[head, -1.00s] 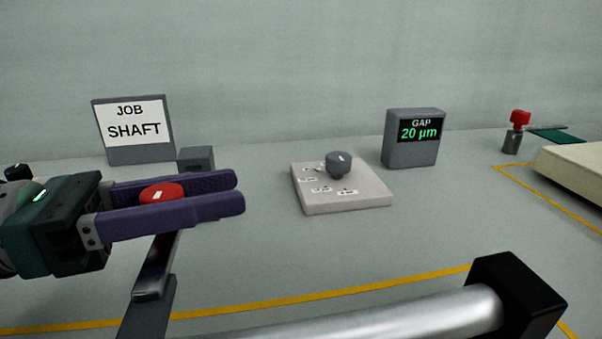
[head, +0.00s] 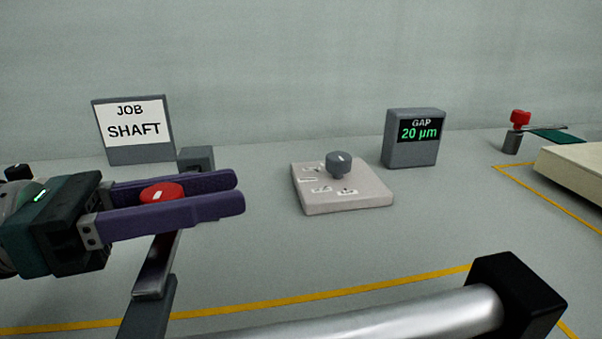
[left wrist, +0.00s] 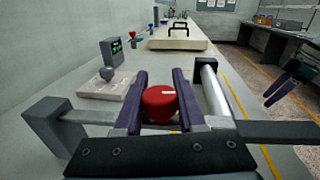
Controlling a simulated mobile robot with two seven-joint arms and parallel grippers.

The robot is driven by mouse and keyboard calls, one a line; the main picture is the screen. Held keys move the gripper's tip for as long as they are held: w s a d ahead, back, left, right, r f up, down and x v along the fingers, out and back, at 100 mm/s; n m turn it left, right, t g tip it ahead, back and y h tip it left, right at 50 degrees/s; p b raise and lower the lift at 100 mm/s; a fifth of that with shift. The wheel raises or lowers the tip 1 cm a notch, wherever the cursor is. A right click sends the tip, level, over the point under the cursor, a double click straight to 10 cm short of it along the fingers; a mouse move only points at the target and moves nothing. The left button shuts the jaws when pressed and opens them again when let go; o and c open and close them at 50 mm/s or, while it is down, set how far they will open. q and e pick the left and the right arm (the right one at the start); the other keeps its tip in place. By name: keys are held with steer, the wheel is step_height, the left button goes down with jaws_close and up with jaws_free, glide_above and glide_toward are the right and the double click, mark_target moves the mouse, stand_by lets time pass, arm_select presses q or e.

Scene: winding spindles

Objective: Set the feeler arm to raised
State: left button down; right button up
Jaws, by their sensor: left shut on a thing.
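The red knob (head: 162,192) with a white mark sits between the purple fingers of my left gripper (head: 200,195). The left gripper is shut on it, and the left wrist view shows the knob (left wrist: 160,102) held between both fingers. A dark, flat arm (head: 158,265) runs from under the knob toward the front; I take it for the feeler arm. Its far end and the part under the fingers are hard to make out. In the left wrist view, something dark purple at the right (left wrist: 290,82) may be my right gripper; its jaws are unclear.
A silver shaft (head: 380,318) with a black end block (head: 510,295) lies in front. A pale panel with a grey dial (head: 338,163) stands mid-table. A display (head: 412,138) reads GAP 20 µm. A sign (head: 135,130) reads JOB SHAFT. Table between is clear.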

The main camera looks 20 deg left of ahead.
arm_select(q)
steer(key=shift+r, duration=0.15)
steer(key=w+a+r+n+g+p, duration=0.2)
steer(key=w+a+r+n+p, duration=0.4)
steer(key=n, duration=0.5)
steer(key=shift+w+r+p, duration=1.15)
steer(key=shift+w+r, duration=0.35)
steer(key=shift+w, duration=0.25)
steer(key=c, duration=0.5)
jaws_free()
